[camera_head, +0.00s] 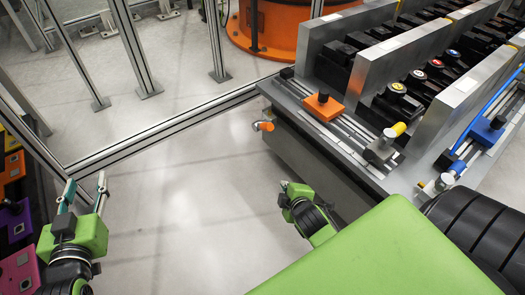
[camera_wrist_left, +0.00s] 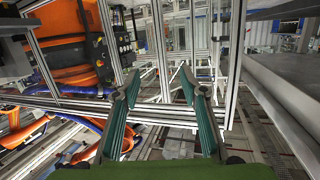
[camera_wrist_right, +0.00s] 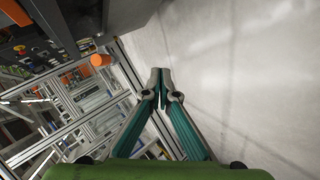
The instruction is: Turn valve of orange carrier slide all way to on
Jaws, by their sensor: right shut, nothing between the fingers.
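The orange carrier slide (camera_head: 324,106) sits on rails on top of the grey drive unit, with a black knob on it. An orange valve handle (camera_head: 264,126) sticks out from the unit's side, below and left of the slide. The same orange handle shows in the right wrist view (camera_wrist_right: 101,60), up and left of the fingers. My right gripper (camera_head: 284,185) is shut and empty, below the orange handle and apart from it. Its closed fingertips show in the right wrist view (camera_wrist_right: 160,72). My left gripper (camera_head: 86,185) is open and empty at the far left, away from the unit.
A metal frame fence (camera_head: 165,127) runs behind the open floor (camera_head: 200,190). Purple and pink carriers (camera_head: 15,222) lie at the left edge.

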